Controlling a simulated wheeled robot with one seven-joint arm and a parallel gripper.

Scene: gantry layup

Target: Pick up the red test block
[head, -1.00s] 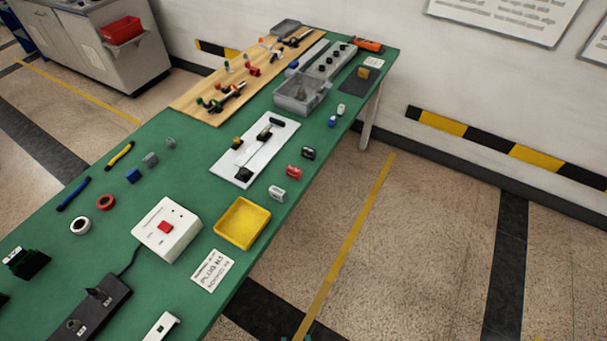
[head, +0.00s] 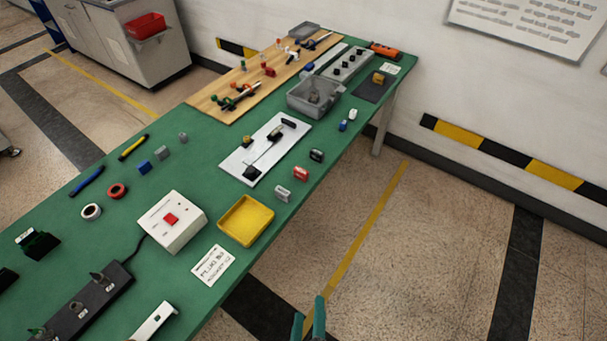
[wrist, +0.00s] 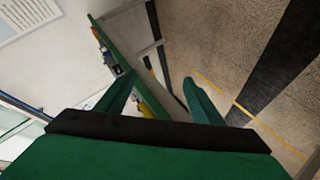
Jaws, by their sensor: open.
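The red test block (head: 301,173) is a small red block near the right edge of the green table (head: 212,131). It stands between a white block (head: 282,194) and a black block (head: 316,156), apart from both. My gripper (head: 310,318) shows at the bottom of the head view, off the table's right edge and above the floor, well short of the red block. In the wrist view, its green fingers (wrist: 158,98) are spread with nothing between them. I cannot make out the red block in the wrist view.
A yellow tray (head: 270,213) and a white box with a red button (head: 190,235) are on the near side. A white board with a lever (head: 240,160) lies left of the blocks. A grey bin (head: 292,99) stands farther back. Floor right of the table is clear.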

